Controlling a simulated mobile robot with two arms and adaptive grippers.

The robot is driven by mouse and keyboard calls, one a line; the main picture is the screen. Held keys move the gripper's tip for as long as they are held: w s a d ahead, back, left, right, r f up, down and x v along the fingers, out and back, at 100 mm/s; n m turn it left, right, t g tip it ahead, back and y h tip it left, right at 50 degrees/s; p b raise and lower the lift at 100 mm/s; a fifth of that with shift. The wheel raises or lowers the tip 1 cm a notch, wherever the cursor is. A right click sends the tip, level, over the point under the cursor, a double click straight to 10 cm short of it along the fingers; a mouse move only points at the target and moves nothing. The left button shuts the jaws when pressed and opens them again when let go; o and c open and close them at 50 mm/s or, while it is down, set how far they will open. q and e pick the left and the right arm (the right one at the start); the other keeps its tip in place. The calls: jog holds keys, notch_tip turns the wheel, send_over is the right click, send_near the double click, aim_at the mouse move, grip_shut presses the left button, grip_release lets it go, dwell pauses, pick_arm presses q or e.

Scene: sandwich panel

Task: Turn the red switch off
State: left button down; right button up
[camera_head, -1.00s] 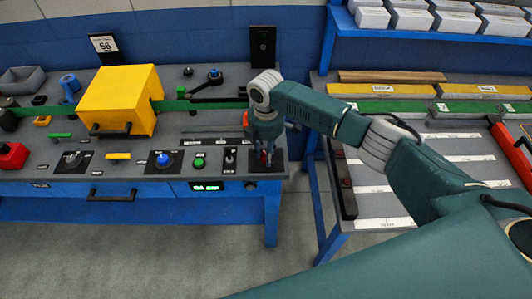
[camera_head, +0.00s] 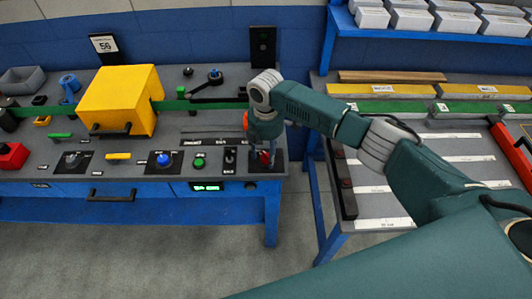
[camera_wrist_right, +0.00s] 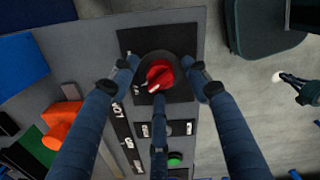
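The red switch (camera_wrist_right: 160,74) is a round red knob with a raised grip bar, on a black square plate (camera_wrist_right: 128,42) at the panel's right end. In the head view the red switch (camera_head: 265,157) shows between my right gripper's fingers. My right gripper (camera_head: 265,162) points down over it. In the right wrist view the fingers of my right gripper (camera_wrist_right: 163,72) are spread around the knob, with a gap visible on its left and right sides. Whether the lower finger touches it I cannot tell. My left gripper is not in view.
A black toggle switch (camera_head: 230,158), a green button (camera_head: 199,162) and a blue knob (camera_head: 163,160) lie left of the red switch. An orange part (camera_wrist_right: 62,122) stands near the gripper. A yellow box (camera_head: 118,98) stands farther left. A second table (camera_head: 380,205) is at the right.

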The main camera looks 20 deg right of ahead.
aim_at(266, 154)
jog(key=shift+r, duration=0.1)
notch_tip(266, 154, up, 12)
dwell(0.5)
jog(key=shift+f, duration=0.2)
